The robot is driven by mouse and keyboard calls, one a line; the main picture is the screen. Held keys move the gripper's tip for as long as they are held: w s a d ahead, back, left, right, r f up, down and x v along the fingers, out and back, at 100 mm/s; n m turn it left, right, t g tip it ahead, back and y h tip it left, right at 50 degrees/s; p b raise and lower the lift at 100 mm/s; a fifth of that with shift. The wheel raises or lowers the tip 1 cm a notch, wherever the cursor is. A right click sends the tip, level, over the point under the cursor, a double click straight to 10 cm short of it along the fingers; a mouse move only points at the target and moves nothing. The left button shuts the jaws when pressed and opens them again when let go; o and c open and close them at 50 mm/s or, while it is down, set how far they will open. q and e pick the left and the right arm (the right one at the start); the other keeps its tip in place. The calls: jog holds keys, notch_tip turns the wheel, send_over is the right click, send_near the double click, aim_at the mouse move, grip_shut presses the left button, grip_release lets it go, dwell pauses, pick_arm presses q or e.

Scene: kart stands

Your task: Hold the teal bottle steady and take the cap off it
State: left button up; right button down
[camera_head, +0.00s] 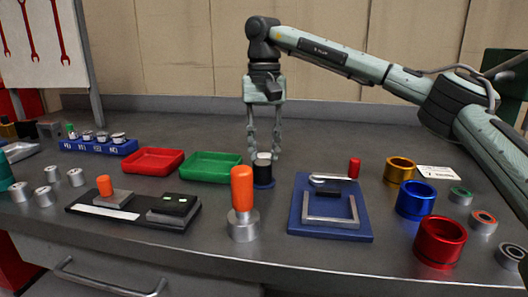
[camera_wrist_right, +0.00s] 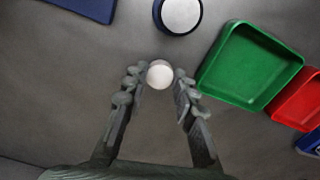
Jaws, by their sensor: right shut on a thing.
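My right gripper (camera_head: 263,152) points straight down over the middle of the bench. It is shut on a small white round piece, which shows between the fingertips in the wrist view (camera_wrist_right: 160,74). I cannot tell whether this piece is the cap. A dark cylinder with a blue base (camera_head: 263,180) stands just below and in front of the fingertips; its pale top and blue rim show in the wrist view (camera_wrist_right: 181,13). A teal thing (camera_head: 4,172), cut off by the left edge, may be the bottle. My left gripper is not in view.
Green (camera_head: 212,165) and red (camera_head: 153,161) trays lie left of the gripper. An orange-handled metal piece (camera_head: 242,205) stands in front. A blue board (camera_head: 302,222) lies front right, with gold (camera_head: 399,169), blue (camera_head: 416,200) and red (camera_head: 440,240) rings beyond. The bench behind is clear.

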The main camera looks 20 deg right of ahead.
aim_at(264, 155)
jog(key=shift+f, duration=0.5)
jog(key=shift+f, duration=0.15)
jog(key=c, duration=1.2)
grip_release()
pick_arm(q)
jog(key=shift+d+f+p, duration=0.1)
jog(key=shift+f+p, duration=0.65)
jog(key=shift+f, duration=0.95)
pick_arm(e)
jog(key=shift+r, duration=6.15)
